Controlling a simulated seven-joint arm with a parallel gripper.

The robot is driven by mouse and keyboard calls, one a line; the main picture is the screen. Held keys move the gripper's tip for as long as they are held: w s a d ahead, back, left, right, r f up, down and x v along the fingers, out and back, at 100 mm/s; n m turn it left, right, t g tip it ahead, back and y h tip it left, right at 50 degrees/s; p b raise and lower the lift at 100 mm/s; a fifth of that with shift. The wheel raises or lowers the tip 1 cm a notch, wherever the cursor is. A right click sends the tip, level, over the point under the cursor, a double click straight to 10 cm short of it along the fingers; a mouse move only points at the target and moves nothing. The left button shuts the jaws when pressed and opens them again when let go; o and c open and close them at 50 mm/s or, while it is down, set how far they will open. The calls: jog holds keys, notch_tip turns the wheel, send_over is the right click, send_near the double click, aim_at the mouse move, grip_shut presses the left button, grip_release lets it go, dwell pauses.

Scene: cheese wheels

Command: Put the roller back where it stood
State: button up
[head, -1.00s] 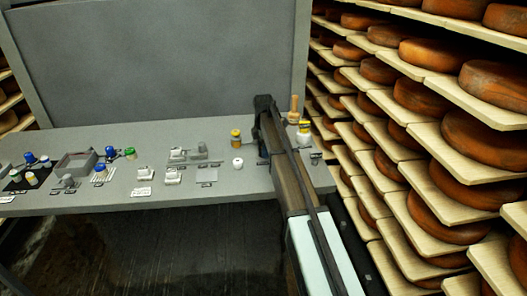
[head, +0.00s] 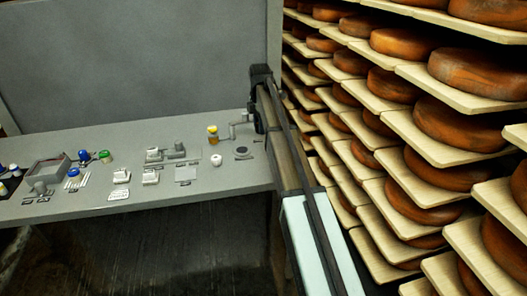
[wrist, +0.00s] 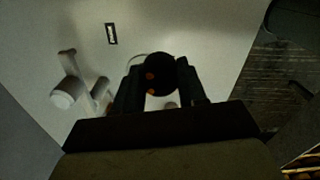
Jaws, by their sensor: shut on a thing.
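My gripper (head: 258,122) is over the right end of the grey counter, mostly seen from behind the forearm. In the wrist view its two dark fingers (wrist: 158,90) are shut on a dark, round-ended thing with orange spots (wrist: 157,72). I take this to be the roller, but most of it is hidden and I cannot tell whether it touches the counter. A pale bent bracket (head: 236,125) stands on the counter just left of the gripper; in the wrist view a bracket with a white rounded end (wrist: 66,93) shows left of the fingers.
White blocks (head: 151,177) and more small items lie farther left. Shelves of cheese wheels (head: 440,123) stand close on the right. A tall grey panel (head: 140,60) backs the counter.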

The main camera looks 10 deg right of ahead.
jog(key=shift+s+d+f, duration=0.2)
jog(key=shift+d+f, duration=0.25)
jog(key=shift+f, duration=1.25)
jog(key=shift+s+d+f, duration=0.2)
jog(key=shift+d+f, duration=0.25)
jog(key=shift+f, duration=1.2)
jog(key=shift+s+d+f, duration=0.2)
jog(key=shift+d+f, duration=0.25)
jog(key=shift+f, duration=1.25)
jog(key=shift+f, duration=0.15)
jog(key=o, duration=1.1)
notch_tip(320, 180, up, 12)
jog(key=shift+r, duration=0.15)
